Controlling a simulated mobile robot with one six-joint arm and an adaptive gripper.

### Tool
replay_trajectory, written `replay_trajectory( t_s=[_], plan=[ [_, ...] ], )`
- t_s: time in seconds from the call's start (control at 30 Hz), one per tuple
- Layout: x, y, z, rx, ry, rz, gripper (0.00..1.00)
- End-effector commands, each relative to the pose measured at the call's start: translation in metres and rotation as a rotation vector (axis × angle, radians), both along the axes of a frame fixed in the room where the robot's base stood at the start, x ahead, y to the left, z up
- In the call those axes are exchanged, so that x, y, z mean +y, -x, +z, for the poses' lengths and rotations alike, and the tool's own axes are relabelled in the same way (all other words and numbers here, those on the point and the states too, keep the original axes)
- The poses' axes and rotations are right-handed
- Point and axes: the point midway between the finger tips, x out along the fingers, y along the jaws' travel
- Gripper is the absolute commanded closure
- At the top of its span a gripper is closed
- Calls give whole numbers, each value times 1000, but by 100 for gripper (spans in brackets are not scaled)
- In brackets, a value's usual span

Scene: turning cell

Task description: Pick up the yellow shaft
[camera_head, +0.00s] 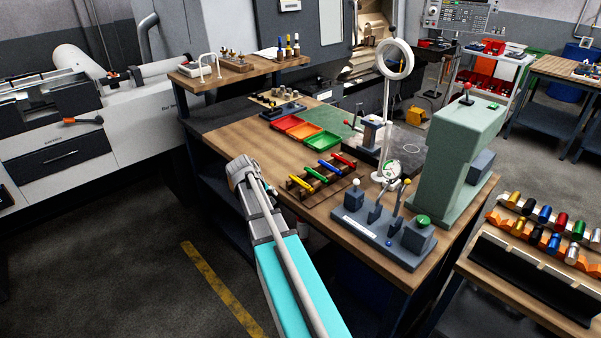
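A yellow shaft (300,183) lies at the left end of a small brown rack (322,196) on the wooden workbench. Green, blue and red shafts lie beside it, side by side in the same rack. My arm, turquoise and grey, reaches up from the bottom of the picture. Its visible end joint is just left of the bench's front edge, left of the rack and apart from it. No gripper fingers show, so I cannot see what they hold.
Behind the rack are red, orange and green trays (321,146). A grey lever fixture (380,237), a ring lamp (394,58) and a green press (452,155) stand to the right. A second rack of coloured cylinders (545,215) is at far right. Open floor lies front left.

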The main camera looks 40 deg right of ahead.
Motion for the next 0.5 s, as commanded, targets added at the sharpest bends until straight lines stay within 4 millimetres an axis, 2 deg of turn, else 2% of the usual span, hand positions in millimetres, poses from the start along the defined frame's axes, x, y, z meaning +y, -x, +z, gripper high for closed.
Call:
replay_trajectory(
  t_s=[0.03, 0.2, 0.4, 0.5],
  plan=[
    [-10, -5, 22, 3, 12, -1, 26],
    [-39, -13, 57, 13, 56, 2, 26],
    [-65, -18, 86, 27, 98, 6, 26],
    [-72, -20, 94, 31, 109, 7, 26]
  ],
)
